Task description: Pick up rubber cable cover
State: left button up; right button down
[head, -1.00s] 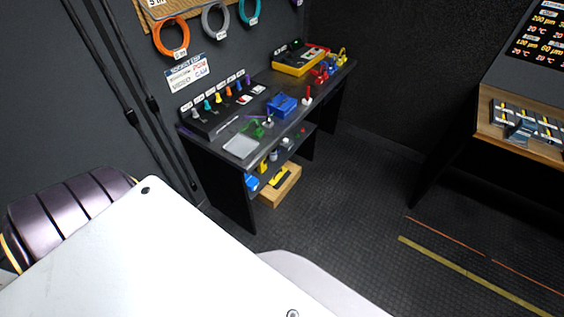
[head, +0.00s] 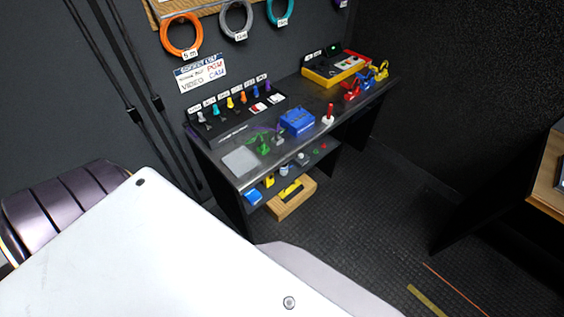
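A yellow and black piece (head: 291,190) sits in a low wooden box (head: 297,207) on the floor under the workbench. It may be the rubber cable cover, but it is too small to tell. Nothing else in the head view is clearly a rubber cable cover. Neither of my grippers is in view.
The black workbench (head: 240,161) carries a blue box (head: 297,122), a red and yellow device (head: 336,69) and coloured plugs. Small items lie on its lower shelf. Cable coils hang above.

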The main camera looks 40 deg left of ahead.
aim_at(287, 195)
jog(key=i+l+u, duration=0.2)
jog(key=i+u, duration=0.2)
jog(key=i+l+u, duration=0.5)
jog(key=u, duration=0.25)
jog(key=i+l+u, duration=0.2)
jog(key=l+u, duration=0.15)
jog(key=l, duration=0.15)
